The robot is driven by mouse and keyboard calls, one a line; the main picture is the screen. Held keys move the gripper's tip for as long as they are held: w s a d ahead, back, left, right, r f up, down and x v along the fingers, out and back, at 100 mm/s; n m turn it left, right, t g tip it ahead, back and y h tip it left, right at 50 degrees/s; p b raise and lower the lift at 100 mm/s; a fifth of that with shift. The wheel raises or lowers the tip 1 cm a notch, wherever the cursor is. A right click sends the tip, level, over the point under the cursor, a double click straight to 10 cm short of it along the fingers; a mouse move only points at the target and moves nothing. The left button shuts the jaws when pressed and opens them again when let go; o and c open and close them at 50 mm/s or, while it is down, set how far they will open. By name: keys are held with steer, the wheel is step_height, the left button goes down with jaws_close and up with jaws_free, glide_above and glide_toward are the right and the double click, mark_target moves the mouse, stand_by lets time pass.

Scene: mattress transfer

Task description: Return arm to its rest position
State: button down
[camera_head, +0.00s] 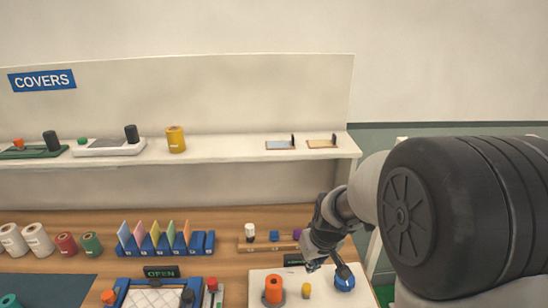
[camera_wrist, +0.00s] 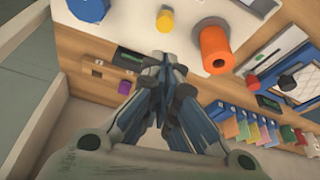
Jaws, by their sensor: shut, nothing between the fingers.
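My gripper (camera_head: 322,264) reaches down from the right over the wooden bench. In the wrist view its fingers (camera_wrist: 168,65) are together, with nothing visible between them. Below it is a white board (camera_head: 263,293) with an orange cylinder (camera_head: 273,290), a small yellow piece (camera_head: 306,290) and a blue round piece (camera_head: 344,284). In the wrist view the orange cylinder (camera_wrist: 215,46), yellow piece (camera_wrist: 165,20) and blue piece (camera_wrist: 88,8) stand beyond the fingertips, apart from them. My arm fills the right side of the head view.
A shelf (camera_head: 220,151) with a yellow roll (camera_head: 176,139) runs behind the bench. A wooden rack (camera_head: 262,245) with small pieces stands behind the board.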

steer(key=s+r, duration=1.2)
steer(key=s, duration=0.2)
steer(key=s+r+m, duration=0.2)
steer(key=s, duration=1.1)
steer(key=shift+s+d+r+t+h, duration=0.25)
steer(key=shift+d+t+h, duration=0.15)
steer(key=shift+d, duration=0.05)
